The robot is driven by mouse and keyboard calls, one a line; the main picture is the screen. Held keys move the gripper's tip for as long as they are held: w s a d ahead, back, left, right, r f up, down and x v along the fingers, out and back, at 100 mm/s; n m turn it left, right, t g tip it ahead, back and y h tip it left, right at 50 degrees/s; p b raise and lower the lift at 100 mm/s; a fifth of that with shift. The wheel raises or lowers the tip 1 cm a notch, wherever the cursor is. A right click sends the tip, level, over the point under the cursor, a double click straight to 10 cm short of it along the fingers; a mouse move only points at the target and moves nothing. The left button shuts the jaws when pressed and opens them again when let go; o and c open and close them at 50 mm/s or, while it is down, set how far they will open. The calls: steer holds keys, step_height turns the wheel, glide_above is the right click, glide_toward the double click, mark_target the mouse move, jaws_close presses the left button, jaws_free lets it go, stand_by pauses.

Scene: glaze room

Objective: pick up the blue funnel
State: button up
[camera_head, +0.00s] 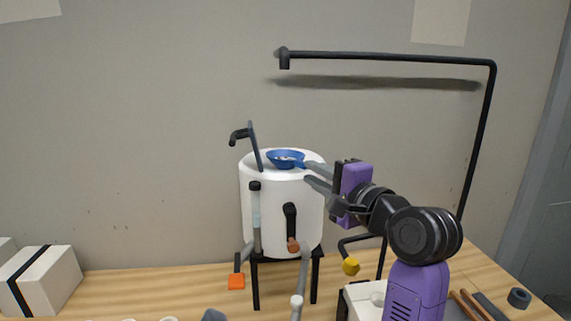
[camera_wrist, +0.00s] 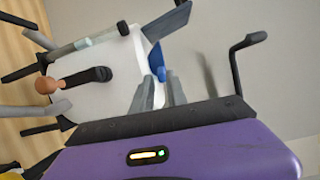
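The blue funnel (camera_head: 286,157) sits on top of the white tank (camera_head: 270,205), with its wide mouth up. In the wrist view the funnel (camera_wrist: 157,60) shows just beyond my fingertips, at the tank's edge. My gripper (camera_head: 306,172) comes in from the right at the tank's top rim. Its two grey fingers are apart, one beside each side of the funnel's near end. In the wrist view my gripper (camera_wrist: 158,80) also shows a gap between the fingers. I cannot see whether a finger touches the funnel. The funnel's lower part is hidden.
A dark hooked bar (camera_head: 254,145) rises at the tank's left rim. The tank, with levers and a tap on its front, stands on a black stand (camera_head: 285,256). A tall black bent pipe (camera_head: 400,56) spans behind. White boxes (camera_head: 45,280) stand at the left.

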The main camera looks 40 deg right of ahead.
steer(key=p+x, duration=0.1)
steer(key=x, duration=0.3)
steer(key=shift+w+d+r, duration=0.1)
steer(key=shift+w+d, duration=0.05)
steer(key=shift+w, duration=0.25)
jaws_close()
